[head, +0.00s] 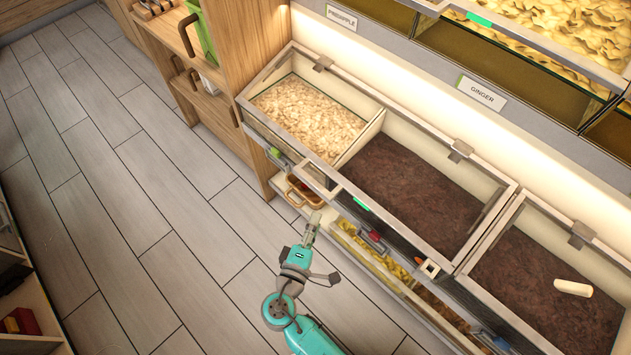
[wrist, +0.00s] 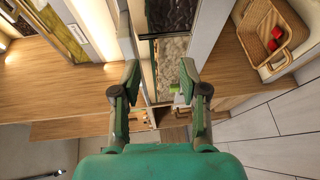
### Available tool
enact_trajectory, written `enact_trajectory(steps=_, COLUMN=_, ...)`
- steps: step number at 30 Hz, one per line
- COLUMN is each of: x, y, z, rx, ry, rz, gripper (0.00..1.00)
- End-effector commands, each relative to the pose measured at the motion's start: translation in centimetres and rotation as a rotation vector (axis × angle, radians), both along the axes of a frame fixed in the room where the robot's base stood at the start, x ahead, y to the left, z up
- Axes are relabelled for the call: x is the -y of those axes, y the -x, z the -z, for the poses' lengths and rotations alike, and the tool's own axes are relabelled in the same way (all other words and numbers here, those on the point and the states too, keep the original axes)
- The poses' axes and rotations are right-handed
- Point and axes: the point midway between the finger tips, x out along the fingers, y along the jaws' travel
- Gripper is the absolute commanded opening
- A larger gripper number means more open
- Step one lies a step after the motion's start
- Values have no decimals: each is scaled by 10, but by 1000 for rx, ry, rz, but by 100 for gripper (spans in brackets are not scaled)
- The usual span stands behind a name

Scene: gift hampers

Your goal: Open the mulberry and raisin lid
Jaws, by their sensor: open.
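Three bins with framed clear lids run along the counter in the head view. The left bin (head: 308,117) holds pale flakes. The middle bin (head: 420,185) and right bin (head: 530,285) hold dark brown contents. The lids look down. I read no mulberry or raisin label, so I cannot tell which lid is meant. Green tabs sit at the front of the left bin (head: 275,152) and middle bin (head: 361,203). My gripper (head: 311,226) is in front of the bins, below the left and middle ones. In the wrist view my gripper (wrist: 160,75) is open, with nothing between its fingers.
A basket (head: 304,192) with red items sits on the lower shelf near my gripper; the wrist view shows it too (wrist: 272,38). Lower bins (head: 385,265) run below the upper ones. A wooden cabinet (head: 232,50) stands left. The tiled floor (head: 130,190) is clear.

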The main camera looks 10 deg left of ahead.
Motion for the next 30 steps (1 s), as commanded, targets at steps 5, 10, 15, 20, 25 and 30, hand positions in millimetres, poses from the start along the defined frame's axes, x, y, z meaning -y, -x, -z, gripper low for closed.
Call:
enact_trajectory(steps=5, x=-36, y=-2, z=-29, rx=86, ry=37, rz=22, gripper=44)
enact_trajectory(steps=10, x=-41, y=-8, z=-35, rx=107, ry=47, rz=34, gripper=44)
enact_trajectory(steps=15, x=-34, y=-29, z=-36, rx=108, ry=46, rz=36, gripper=44)
enact_trajectory(steps=20, x=-26, y=-57, z=-35, rx=107, ry=46, rz=37, gripper=44)
enact_trajectory(steps=25, x=-19, y=-83, z=-35, rx=106, ry=45, rz=35, gripper=44)
enact_trajectory(steps=30, x=-14, y=-100, z=-34, rx=105, ry=46, rz=34, gripper=44)
